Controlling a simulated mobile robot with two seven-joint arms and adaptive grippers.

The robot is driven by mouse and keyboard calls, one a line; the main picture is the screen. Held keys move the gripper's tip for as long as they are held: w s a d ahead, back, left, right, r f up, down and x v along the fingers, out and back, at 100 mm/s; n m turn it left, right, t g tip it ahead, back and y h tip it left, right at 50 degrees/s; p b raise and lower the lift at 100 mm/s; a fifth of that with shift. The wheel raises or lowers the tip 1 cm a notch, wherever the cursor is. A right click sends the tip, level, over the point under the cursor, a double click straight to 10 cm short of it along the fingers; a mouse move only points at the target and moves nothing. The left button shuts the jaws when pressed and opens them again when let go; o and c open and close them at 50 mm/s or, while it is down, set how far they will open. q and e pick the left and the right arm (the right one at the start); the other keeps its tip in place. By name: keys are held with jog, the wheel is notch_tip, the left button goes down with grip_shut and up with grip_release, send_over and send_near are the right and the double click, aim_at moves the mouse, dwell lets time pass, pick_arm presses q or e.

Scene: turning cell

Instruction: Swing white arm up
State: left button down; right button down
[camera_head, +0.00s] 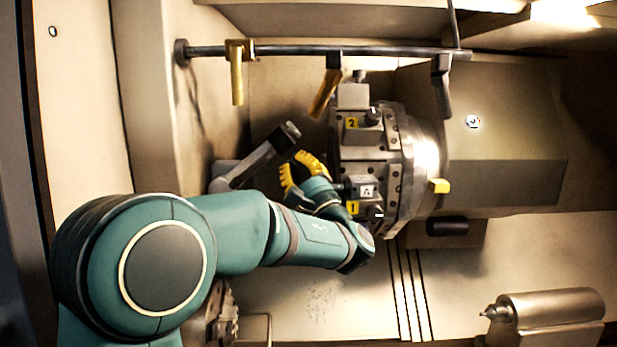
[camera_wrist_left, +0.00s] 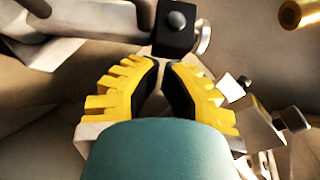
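The white arm (camera_head: 250,163) is a pale grey-white lever at the left of the turret in the head view. It slants up to the right from its pivot to a black block-shaped end (camera_head: 287,134). My left gripper (camera_head: 291,160) has yellow ribbed fingers, a little below and beside that black end. In the left wrist view the gripper (camera_wrist_left: 161,64) shows a narrow gap between its fingertips, with nothing held. The black end (camera_wrist_left: 175,27) lies just beyond the tips there, and the white arm (camera_wrist_left: 85,15) runs off to the left. Contact cannot be told. My right gripper is out of view.
The tool turret (camera_head: 395,170) with numbered holders stands close to the right of my gripper. A rail (camera_head: 390,50) with hanging nozzles crosses above. The tailstock (camera_head: 545,308) is at lower right. The bed floor (camera_head: 320,305) below my arm is mostly clear.

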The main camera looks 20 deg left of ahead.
aim_at(288, 150)
pick_arm(q)
jog(key=shift+a+r, duration=0.2)
jog(key=shift+r, duration=0.05)
jog(key=shift+r, duration=0.1)
jog(key=shift+s+a+r+n+g, duration=0.2)
jog(key=shift+a+r+n+g, duration=0.1)
jog(key=shift+r+n+g, duration=0.4)
jog(key=shift+s+a+r+n+g, duration=0.15)
jog(key=shift+a+r+n+g, duration=0.1)
jog(key=shift+r+n+g, duration=0.45)
jog(key=s+a+r+n+g+h+p, duration=0.1)
jog(key=s+a+r+n+g+h, duration=0.3)
jog(key=a+r+n, duration=0.2)
jog(key=shift+a+r+n, duration=0.35)
jog(key=shift+a+n, duration=0.75)
jog(key=shift+a, duration=0.05)
